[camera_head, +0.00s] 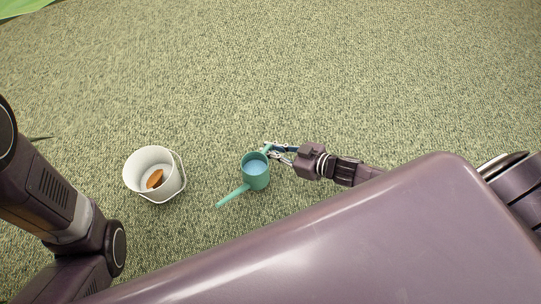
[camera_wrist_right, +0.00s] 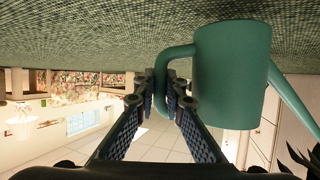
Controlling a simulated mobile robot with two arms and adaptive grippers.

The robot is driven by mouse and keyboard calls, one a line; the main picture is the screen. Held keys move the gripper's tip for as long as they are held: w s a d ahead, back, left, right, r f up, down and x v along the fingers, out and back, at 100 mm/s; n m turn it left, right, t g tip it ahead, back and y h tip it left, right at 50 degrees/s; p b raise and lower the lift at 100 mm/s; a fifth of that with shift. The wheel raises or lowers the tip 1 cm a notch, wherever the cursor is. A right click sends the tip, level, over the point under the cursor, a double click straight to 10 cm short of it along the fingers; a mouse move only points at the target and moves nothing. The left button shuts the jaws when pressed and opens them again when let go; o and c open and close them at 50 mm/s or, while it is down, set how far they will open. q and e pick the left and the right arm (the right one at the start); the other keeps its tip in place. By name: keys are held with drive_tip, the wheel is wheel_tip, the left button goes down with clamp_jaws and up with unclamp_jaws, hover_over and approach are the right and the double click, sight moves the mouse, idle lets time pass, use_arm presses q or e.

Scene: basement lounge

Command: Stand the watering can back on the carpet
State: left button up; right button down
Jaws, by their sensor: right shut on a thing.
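The watering can (camera_head: 255,176) is teal-green, with blue inside its open top. In the head view it stands upright as seen from above, its spout pointing to the lower left. My right gripper (camera_head: 276,152) comes in from the right and is shut on its handle. The right wrist view is upside down, with the carpet at the top. There the can (camera_wrist_right: 232,75) also appears upright, and the fingers (camera_wrist_right: 165,95) close around the handle. I cannot tell whether its base touches the carpet (camera_head: 330,70). My left gripper is out of view.
A white bucket (camera_head: 140,183) with an orange-brown thing (camera_head: 155,179) inside stands on the carpet, left of the can. A green patch (camera_head: 25,8) shows at the upper left corner. The carpet beyond the can and bucket is clear.

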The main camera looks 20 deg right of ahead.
wheel_tip(320, 180, down, 3)
drive_tip(key=shift+f+b, duration=0.1)
drive_tip(key=shift+b, duration=1)
drive_tip(key=c, duration=2.5)
unclamp_jaws()
drive_tip(key=shift+f, duration=0.15)
drive_tip(key=o, duration=0.5)
